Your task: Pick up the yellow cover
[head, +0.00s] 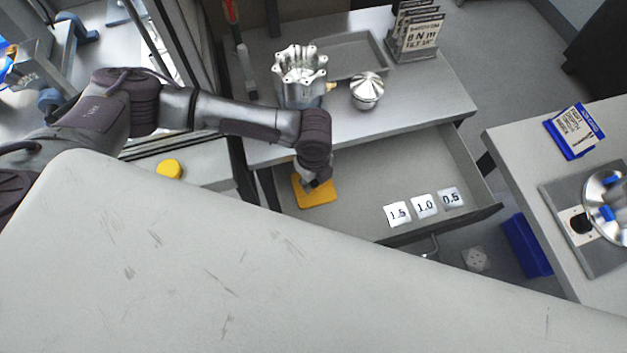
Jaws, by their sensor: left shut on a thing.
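The yellow cover (322,194), a flat orange-yellow square plate, is at the left part of the open drawer (362,176). My left arm reaches in from the left over the bench. My left gripper (316,182) points down and is shut on the cover near its upper edge. The fingertips are partly hidden by the wrist. I cannot tell whether the cover is lifted off the drawer floor. My right gripper is not in view.
Cards marked 1.5, 1.0 and 0.5 (424,206) lie in the drawer. A metal housing (300,76), a domed metal part (367,91) and a grey tray (347,52) are on the bench above. A round yellow piece (169,169) lies left. A large pale surface fills the foreground.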

